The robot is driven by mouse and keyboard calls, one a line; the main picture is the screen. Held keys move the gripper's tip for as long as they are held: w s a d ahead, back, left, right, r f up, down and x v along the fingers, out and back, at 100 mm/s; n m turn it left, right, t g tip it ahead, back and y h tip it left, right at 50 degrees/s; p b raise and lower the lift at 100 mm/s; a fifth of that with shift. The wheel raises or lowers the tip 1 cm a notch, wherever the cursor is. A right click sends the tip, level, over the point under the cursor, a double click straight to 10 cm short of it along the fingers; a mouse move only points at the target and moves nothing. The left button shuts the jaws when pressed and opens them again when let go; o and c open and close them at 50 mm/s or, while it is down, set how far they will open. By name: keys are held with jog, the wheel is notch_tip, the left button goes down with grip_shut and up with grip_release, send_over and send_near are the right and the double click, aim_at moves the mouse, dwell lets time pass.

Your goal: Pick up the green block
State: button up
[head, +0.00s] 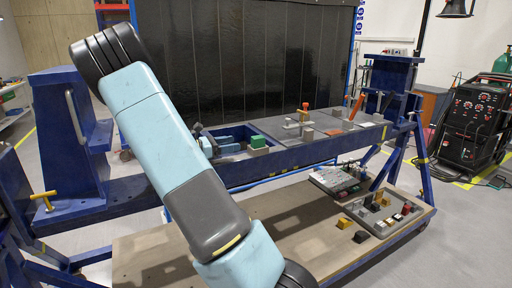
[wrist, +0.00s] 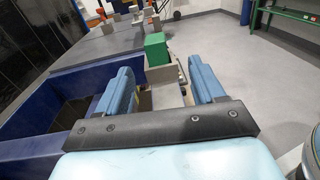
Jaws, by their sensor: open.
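The green block (wrist: 156,48) stands upright on a grey fixture (wrist: 163,73) in the wrist view, just beyond the fingertips and between their lines. My gripper (wrist: 160,82) is open, with its two blue fingers apart and nothing between them. In the head view the green block (head: 258,141) sits on the blue jig beam, right of my gripper (head: 215,144). My arm crosses the front of the head view and hides part of the beam.
The blue jig beam (head: 310,152) carries grey plates, with an orange-red piece (head: 304,106) farther right. A tray of small blocks (head: 366,222) lies on the lower wooden board. A dark recess (wrist: 72,115) opens left of my gripper.

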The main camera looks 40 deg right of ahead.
jog(key=shift+w+d, duration=0.1)
jog(key=shift+d, duration=0.1)
send_near(261, 136)
jog(key=x, duration=0.5)
jog(key=shift+s+f, duration=0.3)
jog(key=shift+s, duration=0.05)
jog(key=shift+w+x, duration=0.15)
jog(key=shift+x, duration=1.15)
jog(key=shift+w+x, duration=0.1)
jog(key=shift+x, duration=1.15)
jog(key=shift+r, duration=0.2)
jog(key=c, duration=1.2)
grip_shut()
jog(key=shift+w+r, duration=0.1)
